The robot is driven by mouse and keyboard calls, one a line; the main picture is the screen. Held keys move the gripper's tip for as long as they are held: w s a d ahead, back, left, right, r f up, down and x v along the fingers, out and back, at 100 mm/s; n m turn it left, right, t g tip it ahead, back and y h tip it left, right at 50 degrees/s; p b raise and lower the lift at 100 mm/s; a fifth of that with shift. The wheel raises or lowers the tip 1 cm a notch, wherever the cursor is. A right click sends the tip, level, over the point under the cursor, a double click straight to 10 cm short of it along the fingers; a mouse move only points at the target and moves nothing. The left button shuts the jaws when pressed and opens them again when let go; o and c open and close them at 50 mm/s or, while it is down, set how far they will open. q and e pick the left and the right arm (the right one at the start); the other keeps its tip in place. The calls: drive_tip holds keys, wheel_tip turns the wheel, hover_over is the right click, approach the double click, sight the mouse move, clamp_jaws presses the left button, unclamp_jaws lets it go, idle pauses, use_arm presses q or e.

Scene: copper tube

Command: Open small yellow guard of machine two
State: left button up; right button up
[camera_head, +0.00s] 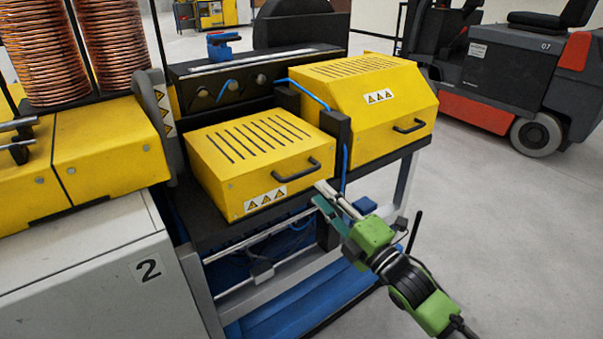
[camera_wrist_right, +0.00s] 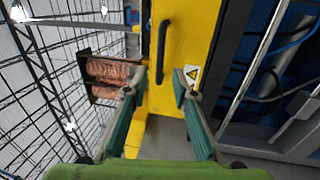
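The small yellow guard (camera_head: 240,160) of machine two is a slotted box cover, lying closed on the black machine frame in the head view. Its black handle (camera_head: 297,175) is on the front face, right of a warning label (camera_head: 265,199). My right gripper (camera_head: 323,196) is just below and right of the handle, apart from it. In the right wrist view the two green fingers stand apart with nothing between them (camera_wrist_right: 157,88). The handle (camera_wrist_right: 162,52) lies ahead of them on the yellow face (camera_wrist_right: 180,35). My left gripper is not in view.
A larger yellow guard (camera_head: 365,85) stands right behind the small one, with a black post (camera_head: 337,135) and blue hose between. Copper coils (camera_head: 50,55) stand at the left. A forklift (camera_head: 510,80) is at the back right. The floor at right is clear.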

sight(301, 172)
drive_tip(key=x, duration=0.9)
drive_tip(key=shift+p, duration=0.4)
clamp_jaws()
